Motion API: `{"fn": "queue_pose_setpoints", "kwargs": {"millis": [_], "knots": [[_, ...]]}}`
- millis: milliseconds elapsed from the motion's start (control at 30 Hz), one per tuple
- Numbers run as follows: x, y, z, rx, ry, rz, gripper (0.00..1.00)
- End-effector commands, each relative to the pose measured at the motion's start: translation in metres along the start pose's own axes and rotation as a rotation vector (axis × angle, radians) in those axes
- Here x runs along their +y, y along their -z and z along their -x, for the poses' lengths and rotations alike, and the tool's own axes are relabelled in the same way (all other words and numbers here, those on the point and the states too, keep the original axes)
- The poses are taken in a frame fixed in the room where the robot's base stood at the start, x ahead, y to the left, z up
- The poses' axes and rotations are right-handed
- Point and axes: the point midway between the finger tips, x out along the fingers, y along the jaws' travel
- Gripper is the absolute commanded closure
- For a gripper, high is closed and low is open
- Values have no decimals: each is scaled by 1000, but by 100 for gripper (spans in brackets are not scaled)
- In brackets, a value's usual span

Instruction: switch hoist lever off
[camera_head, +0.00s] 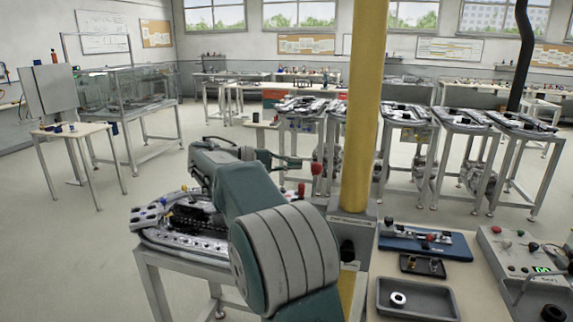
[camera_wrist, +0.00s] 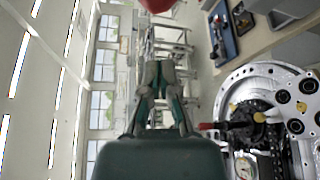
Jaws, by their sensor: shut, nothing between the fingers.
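A red knob (camera_head: 316,169), likely the hoist lever's end, shows just left of the yellow column in the head view. A red rounded thing (camera_wrist: 155,5) at the top edge of the wrist view looks like the same knob, cut off by the frame. My gripper (camera_head: 298,160) is shut and empty, its tips close to the knob on its left; I cannot tell whether they touch. In the wrist view the gripper (camera_wrist: 158,66) points toward the red thing, with a gap in the picture. The lever's shaft is mostly hidden.
The yellow column (camera_head: 363,100) stands right beside my gripper. A ring track (camera_head: 185,245) on a stand lies below my arm. A bench (camera_head: 470,290) at right holds a blue tray (camera_head: 425,242), a grey tray (camera_head: 415,300) and a control box (camera_head: 535,255). Open floor lies left.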

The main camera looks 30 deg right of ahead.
Motion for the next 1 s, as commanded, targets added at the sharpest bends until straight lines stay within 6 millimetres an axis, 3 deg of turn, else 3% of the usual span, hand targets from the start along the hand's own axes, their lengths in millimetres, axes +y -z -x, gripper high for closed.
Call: {"fn": "queue_pose_setpoints", "kwargs": {"millis": [333, 400, 600, 1000], "knots": [[0, -1, -66, -3, 1, 0, 100], [0, -12, -52, 5, 0, 0, 100], [0, -28, -39, 3, 0, 0, 100], [0, -31, -37, 0, 0, 0, 100]]}}
